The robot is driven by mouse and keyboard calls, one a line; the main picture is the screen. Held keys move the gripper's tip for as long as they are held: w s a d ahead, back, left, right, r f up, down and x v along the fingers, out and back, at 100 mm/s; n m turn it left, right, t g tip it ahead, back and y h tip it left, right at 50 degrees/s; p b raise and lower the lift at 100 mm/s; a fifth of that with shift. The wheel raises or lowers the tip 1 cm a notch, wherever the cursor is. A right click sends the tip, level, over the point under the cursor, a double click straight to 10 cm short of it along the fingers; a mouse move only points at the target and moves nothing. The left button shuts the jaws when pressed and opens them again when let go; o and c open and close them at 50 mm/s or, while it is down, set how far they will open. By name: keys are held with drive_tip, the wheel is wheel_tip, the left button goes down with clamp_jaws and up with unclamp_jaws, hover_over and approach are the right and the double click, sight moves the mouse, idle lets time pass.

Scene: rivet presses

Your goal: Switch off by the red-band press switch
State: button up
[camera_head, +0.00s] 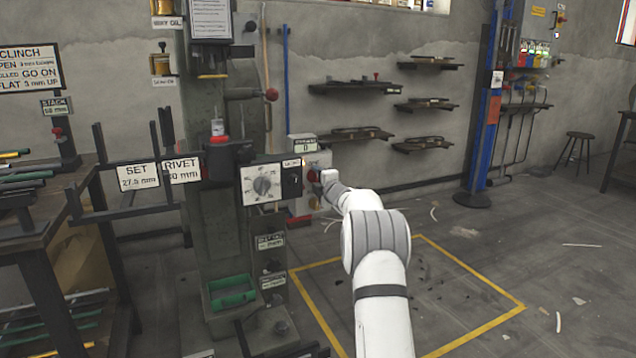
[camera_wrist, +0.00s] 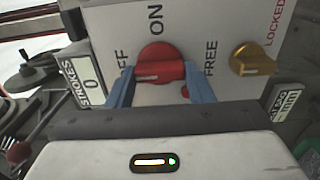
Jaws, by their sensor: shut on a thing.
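The press (camera_head: 222,230) is a tall grey machine left of centre in the head view. Its switch panel (camera_head: 322,160) is on its right side. In the wrist view a red rotary switch (camera_wrist: 160,62) sits on a white plate (camera_wrist: 205,30) marked ON and FREE, with OFF partly covered. My gripper (camera_wrist: 158,85) has its blue fingers on both sides of the red switch, shut on it. In the head view my arm hides most of the gripper.
A brass knob (camera_wrist: 252,60) is right of the red switch, beside FREE and LOCKED. A STROKES counter (camera_wrist: 88,85) reading 0 is at the left. A white dial box (camera_head: 263,183) is on the press front.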

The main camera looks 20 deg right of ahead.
drive_tip(key=shift+a, duration=0.1)
drive_tip(key=o, duration=1)
drive_tip(key=s+p, duration=0.1)
drive_tip(key=s, duration=0.6)
drive_tip(key=shift+s+d, duration=0.2)
drive_tip(key=shift+s, duration=0.2)
drive_tip(key=shift+p, duration=0.3)
